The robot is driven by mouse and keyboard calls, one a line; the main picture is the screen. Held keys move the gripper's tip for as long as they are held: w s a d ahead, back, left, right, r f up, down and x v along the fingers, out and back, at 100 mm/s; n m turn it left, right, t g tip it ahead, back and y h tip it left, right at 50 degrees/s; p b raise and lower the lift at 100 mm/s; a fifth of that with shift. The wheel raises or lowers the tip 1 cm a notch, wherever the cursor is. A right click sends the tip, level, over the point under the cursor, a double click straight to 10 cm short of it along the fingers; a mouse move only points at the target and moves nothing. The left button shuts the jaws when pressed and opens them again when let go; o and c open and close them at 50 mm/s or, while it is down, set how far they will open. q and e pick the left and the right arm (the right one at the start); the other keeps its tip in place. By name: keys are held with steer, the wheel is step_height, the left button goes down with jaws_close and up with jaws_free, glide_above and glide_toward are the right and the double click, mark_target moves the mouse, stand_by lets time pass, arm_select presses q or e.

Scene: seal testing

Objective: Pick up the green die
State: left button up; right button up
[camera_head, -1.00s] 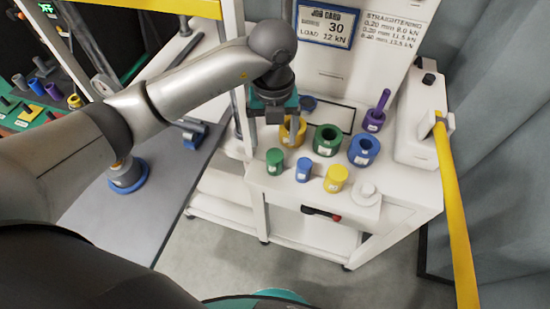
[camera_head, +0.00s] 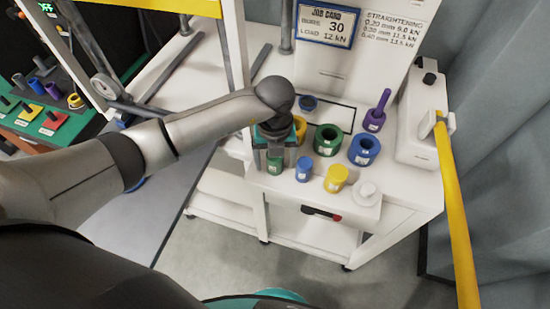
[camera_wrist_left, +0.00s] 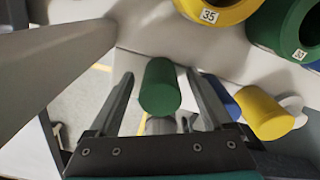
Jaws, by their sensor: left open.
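A small solid green cylinder (camera_head: 274,169) stands at the left end of the front row on the white bench. My left gripper (camera_head: 275,158) is open just above and around it, partly hiding it in the head view. In the left wrist view the green cylinder (camera_wrist_left: 160,90) lies between the two open fingers of my left gripper (camera_wrist_left: 161,78), with a gap on both sides. A larger green ring with a hole (camera_head: 327,139) stands behind and to the right; it also shows in the left wrist view (camera_wrist_left: 285,28). My right gripper is not in view.
A blue cylinder (camera_head: 303,169) and a yellow cylinder (camera_head: 336,178) stand close to the right. A yellow ring (camera_head: 300,129) is just behind the gripper, and a blue ring (camera_head: 364,149) is farther right. The frame's grey post (camera_wrist_left: 65,50) is close on the left.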

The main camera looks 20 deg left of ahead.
arm_select(q)
jaws_close()
stand_by(0.5)
steer(key=shift+r, duration=0.1)
